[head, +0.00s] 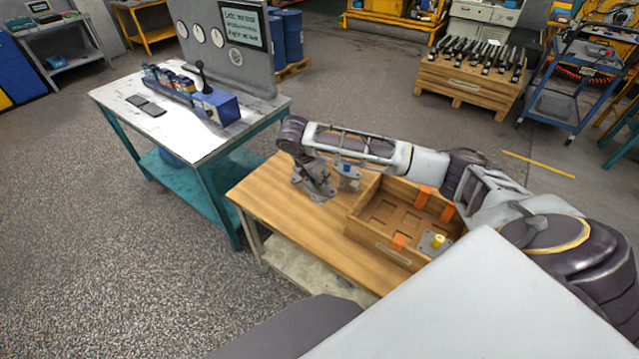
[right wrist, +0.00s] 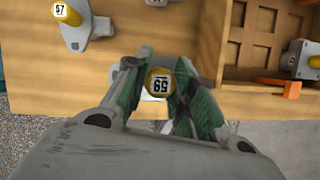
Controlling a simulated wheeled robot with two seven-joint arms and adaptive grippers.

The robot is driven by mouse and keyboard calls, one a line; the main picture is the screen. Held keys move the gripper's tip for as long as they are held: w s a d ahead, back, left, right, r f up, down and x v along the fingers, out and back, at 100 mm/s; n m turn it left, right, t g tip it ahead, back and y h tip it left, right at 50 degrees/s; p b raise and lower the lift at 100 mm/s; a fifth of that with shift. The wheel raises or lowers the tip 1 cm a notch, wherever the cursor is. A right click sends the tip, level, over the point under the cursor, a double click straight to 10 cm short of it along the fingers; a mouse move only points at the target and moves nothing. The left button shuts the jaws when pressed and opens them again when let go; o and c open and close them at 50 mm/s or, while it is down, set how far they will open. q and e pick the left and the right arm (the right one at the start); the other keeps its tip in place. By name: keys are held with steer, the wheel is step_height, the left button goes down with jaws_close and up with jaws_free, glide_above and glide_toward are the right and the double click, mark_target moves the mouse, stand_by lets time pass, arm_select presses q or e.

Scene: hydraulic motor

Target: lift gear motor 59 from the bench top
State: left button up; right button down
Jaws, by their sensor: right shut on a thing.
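Gear motor 59 (right wrist: 160,84) shows its yellow round end, marked 59, between the fingers of my right gripper (right wrist: 160,92) in the right wrist view. The fingers are shut on it from both sides. In the head view my right gripper (head: 319,186) points down over the left part of the wooden bench top (head: 290,215). The gripper largely hides the motor there, and I cannot tell whether its base is clear of the wood. My left gripper is not in view.
A similar motor marked 57 (right wrist: 70,14) stands close by at upper left in the right wrist view. A wooden crate (head: 382,250) with compartments and orange pieces holds another yellow-topped motor (head: 437,242). A teal-legged table (head: 115,98) stands behind, at left.

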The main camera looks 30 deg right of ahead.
steer(key=shift+r, duration=0.3)
stand_by(0.4)
